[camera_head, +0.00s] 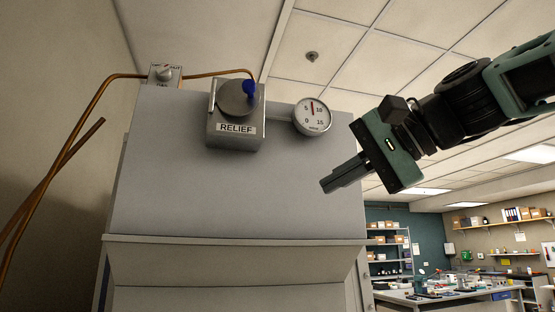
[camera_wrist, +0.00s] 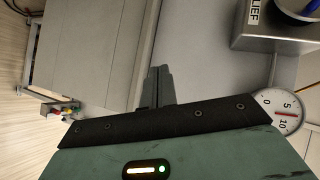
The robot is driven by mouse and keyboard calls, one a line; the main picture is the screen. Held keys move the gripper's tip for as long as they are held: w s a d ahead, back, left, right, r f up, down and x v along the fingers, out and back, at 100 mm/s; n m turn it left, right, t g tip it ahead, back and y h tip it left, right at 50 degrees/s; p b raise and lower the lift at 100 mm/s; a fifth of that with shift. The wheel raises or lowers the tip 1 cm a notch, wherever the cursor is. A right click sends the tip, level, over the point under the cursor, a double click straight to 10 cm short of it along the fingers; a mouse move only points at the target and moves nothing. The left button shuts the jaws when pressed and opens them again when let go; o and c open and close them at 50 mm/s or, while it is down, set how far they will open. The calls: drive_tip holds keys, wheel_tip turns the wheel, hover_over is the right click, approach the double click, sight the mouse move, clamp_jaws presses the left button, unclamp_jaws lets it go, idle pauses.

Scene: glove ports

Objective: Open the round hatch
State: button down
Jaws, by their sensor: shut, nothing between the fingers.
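No large round hatch can be made out in either view. A grey box labelled RELIEF (camera_head: 236,140) sits on the upper part of a grey cabinet (camera_head: 170,190). It bears a round grey disc (camera_head: 236,98) with a blue knob (camera_head: 250,89) at its upper right. The box also shows at the upper right of the wrist view (camera_wrist: 275,35), partly cut off. My gripper (camera_head: 325,186) is shut and empty. In the head view it is in front of the cabinet's right side, below and right of the gauge, apart from the box. Its closed fingers show in the wrist view (camera_wrist: 159,72).
A round dial gauge (camera_head: 312,117) is right of the box. A small switch box (camera_head: 165,75) and copper pipes (camera_head: 75,140) are at the upper left. A ledge (camera_head: 230,241) crosses the cabinet below. Benches (camera_head: 450,293) and shelves stand far right.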

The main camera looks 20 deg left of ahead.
wheel_tip(320, 180, up, 16)
drive_tip(key=s+d+r+y, duration=0.1)
drive_tip(key=s+d+y, duration=0.2)
drive_tip(key=y, duration=0.1)
drive_tip(key=p, duration=0.7)
approach(254, 94)
drive_tip(key=w+a, duration=0.3)
drive_tip(key=w, duration=0.1)
drive_tip(key=s+a, duration=0.2)
drive_tip(key=shift+s+a+f+p, duration=0.1)
drive_tip(key=shift+s+p, duration=0.2)
drive_tip(key=shift+s, duration=0.1)
